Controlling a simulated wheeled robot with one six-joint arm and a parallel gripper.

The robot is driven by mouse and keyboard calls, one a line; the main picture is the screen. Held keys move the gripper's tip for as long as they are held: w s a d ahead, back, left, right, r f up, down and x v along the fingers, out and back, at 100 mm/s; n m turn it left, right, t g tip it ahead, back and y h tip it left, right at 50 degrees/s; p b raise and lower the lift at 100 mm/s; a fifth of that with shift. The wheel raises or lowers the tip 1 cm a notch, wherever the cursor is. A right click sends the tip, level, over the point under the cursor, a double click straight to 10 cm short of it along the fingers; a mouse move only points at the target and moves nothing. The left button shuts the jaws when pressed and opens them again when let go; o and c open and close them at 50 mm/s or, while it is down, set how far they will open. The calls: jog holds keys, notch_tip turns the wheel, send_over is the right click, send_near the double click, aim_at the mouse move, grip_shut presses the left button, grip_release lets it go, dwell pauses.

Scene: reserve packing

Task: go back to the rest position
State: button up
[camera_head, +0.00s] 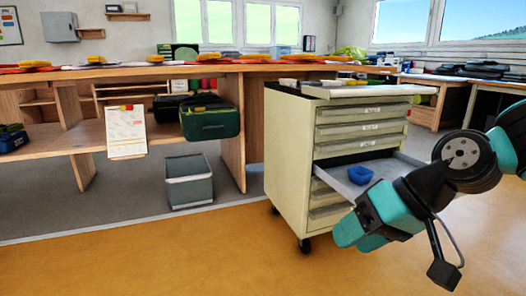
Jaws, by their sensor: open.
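My gripper (358,236) is at the lower right, at the end of my teal and black arm. It points down and to the left, in front of the drawer cabinet (287,150). Its jaws are open, and I see nothing between them. A drawer (392,166) of the cabinet is pulled out behind my gripper. A small blue bin (360,176) sits in this drawer, apart from the gripper. My arm hides part of the drawer and the cabinet's lower right side.
A long wooden workbench (150,71) stands at the back left with flat items on top. A grey bin (188,182) stands on the floor beneath it. A green case (210,122) sits on its shelf. The orange floor (150,260) in front is clear.

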jog(key=s+r+n+g+h+p, duration=0.2)
jog(key=s+r+n+g+h, duration=0.15)
jog(key=s, duration=1.05)
notch_tip(320, 180, up, 37)
jog(key=p, duration=3.8)
jog(key=shift+w+r+t, duration=0.15)
jog(key=shift+w+t, duration=0.2)
jog(key=shift+t, duration=0.1)
jog(key=shift+d, duration=0.2)
